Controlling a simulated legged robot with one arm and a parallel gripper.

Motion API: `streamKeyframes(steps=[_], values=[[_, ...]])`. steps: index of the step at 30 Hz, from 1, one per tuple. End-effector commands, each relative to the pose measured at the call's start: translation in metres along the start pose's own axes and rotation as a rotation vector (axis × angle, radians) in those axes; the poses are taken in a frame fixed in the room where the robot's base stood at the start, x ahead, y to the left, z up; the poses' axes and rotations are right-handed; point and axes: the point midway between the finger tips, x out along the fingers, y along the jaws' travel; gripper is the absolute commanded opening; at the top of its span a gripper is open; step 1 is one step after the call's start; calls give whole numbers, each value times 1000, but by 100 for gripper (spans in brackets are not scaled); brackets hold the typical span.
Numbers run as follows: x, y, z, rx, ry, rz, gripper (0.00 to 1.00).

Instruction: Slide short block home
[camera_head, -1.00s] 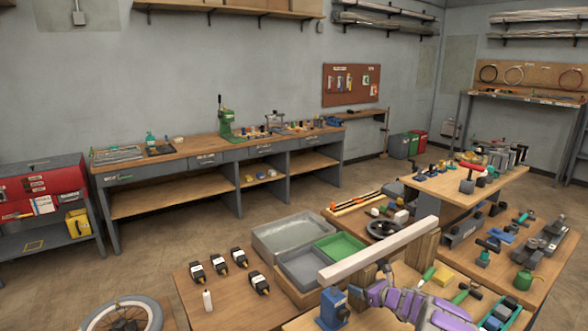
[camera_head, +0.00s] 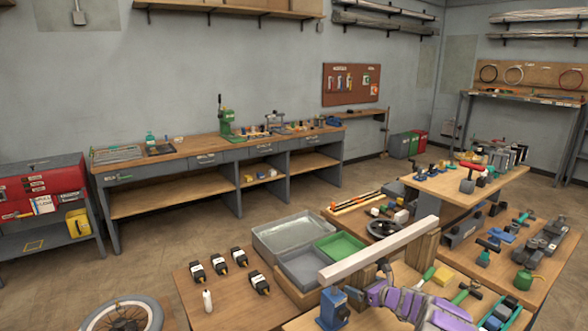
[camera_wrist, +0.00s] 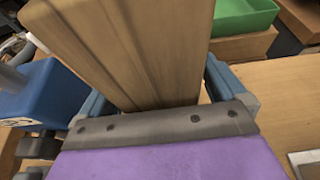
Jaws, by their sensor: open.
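In the head view, my purple gripper (camera_head: 366,294) is low beside a blue stand (camera_head: 333,308), below a long pale beam (camera_head: 375,250). The beam's near end is over the stand and its far end is by upright wooden blocks (camera_head: 428,247). In the wrist view, my gripper (camera_wrist: 155,88) is open, with one blue finger on each side of a tan wooden block (camera_wrist: 135,45). The block fills the space in front of the grey palm plate. I cannot tell whether the fingers touch it. Its lower end is hidden behind the plate. Which block is the short one is not clear.
A blue part (camera_wrist: 40,95) is close on the left in the wrist view. A green tray (camera_head: 339,246) and grey bins (camera_head: 300,268) stand left of the blocks.

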Motion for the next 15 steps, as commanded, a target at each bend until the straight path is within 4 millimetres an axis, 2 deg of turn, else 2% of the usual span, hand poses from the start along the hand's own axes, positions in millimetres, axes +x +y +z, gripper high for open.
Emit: streamKeyframes(steps=[5,8,15], values=[[-4,-1,0,1,0,-1,98],[-16,-2,2,2,-1,-4,98],[-66,-1,4,2,-4,-2,98]])
